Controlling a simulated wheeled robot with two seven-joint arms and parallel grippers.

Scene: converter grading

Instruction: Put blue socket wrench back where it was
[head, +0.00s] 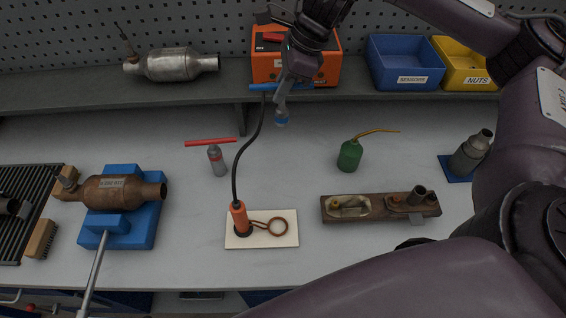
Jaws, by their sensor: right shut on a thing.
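The blue socket wrench has a blue crossbar handle (263,87) and a grey socket body with a blue band (282,117) hanging below it. My right gripper (284,88) is shut on it near the handle. It appears held upright above the back of the bench, in front of the shelf and the orange box; its exact height is hard to tell. A similar wrench with a red handle (210,142) and grey body stands on the bench to the lower left. My left gripper is not in view.
An orange box (268,68), blue bin (400,62) and yellow bin (465,64) stand on the shelf. A black cable runs to an orange-handled tool (239,217) on a pale plate. A green oil can (349,156) and wooden block (379,208) stand right; a blue cradle (142,235) left.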

